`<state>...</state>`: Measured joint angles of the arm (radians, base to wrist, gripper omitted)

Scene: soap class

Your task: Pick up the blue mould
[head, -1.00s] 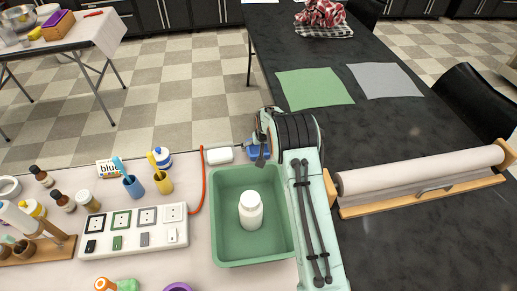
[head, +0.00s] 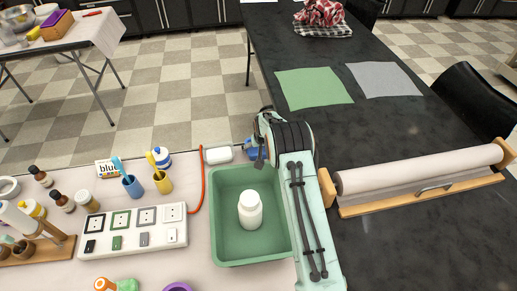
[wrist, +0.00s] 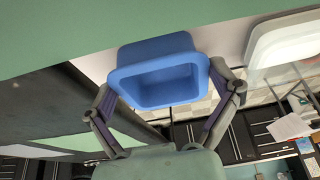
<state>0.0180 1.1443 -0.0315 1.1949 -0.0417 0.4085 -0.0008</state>
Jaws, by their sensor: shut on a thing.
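The blue mould (wrist: 157,68) is a rectangular tub with a rim and a hollow. In the wrist view it sits between the two fingers of my gripper (wrist: 166,84), one finger against each side. In the head view only a small part of the mould (head: 251,149) shows. It is at the back edge of the pale table, behind the green tray, and my gripper (head: 260,154) and arm hide the rest. I cannot tell how far it is off the table.
The green tray (head: 222,254) with a white bottle (head: 250,210) stands just in front. A white block (head: 218,155) and a red cord (head: 202,180) are at the left. A paper roll (head: 420,170) lies on the dark table at right.

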